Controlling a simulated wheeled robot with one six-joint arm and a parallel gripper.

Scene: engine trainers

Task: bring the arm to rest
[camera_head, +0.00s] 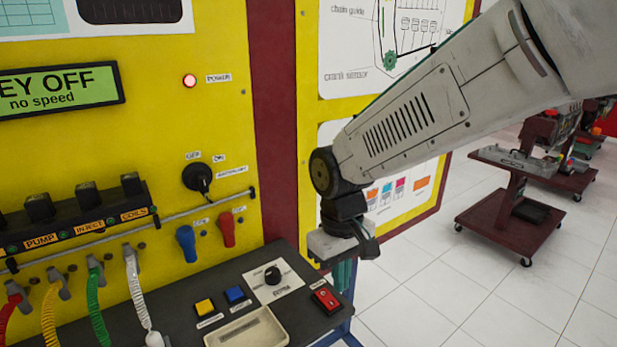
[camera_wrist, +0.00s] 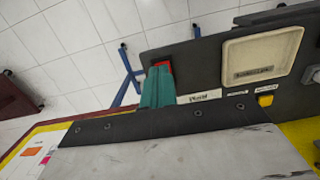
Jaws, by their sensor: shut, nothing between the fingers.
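My gripper (camera_head: 343,278) hangs from the end of my pale grey arm, over the right end of the black console shelf. Its teal fingers point down and are closed together with nothing between them. In the wrist view the teal fingers (camera_wrist: 157,88) show side by side in front of the red rocker switch (camera_wrist: 163,66) and partly cover it. In the head view the red switch (camera_head: 326,299) lies just left of and below the fingers. I cannot tell whether the fingertips touch the shelf. The arm crosses the upper right of the head view.
The shelf (camera_head: 190,322) bears a cream tray (camera_head: 248,330), a black knob (camera_head: 272,275), a yellow button (camera_head: 205,306) and a blue button (camera_head: 235,295). The yellow panel (camera_head: 225,100) stands behind, with its display (camera_head: 60,92) reading "KEY OFF". Wheeled maroon stands (camera_head: 508,215) are at right, on open tiled floor.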

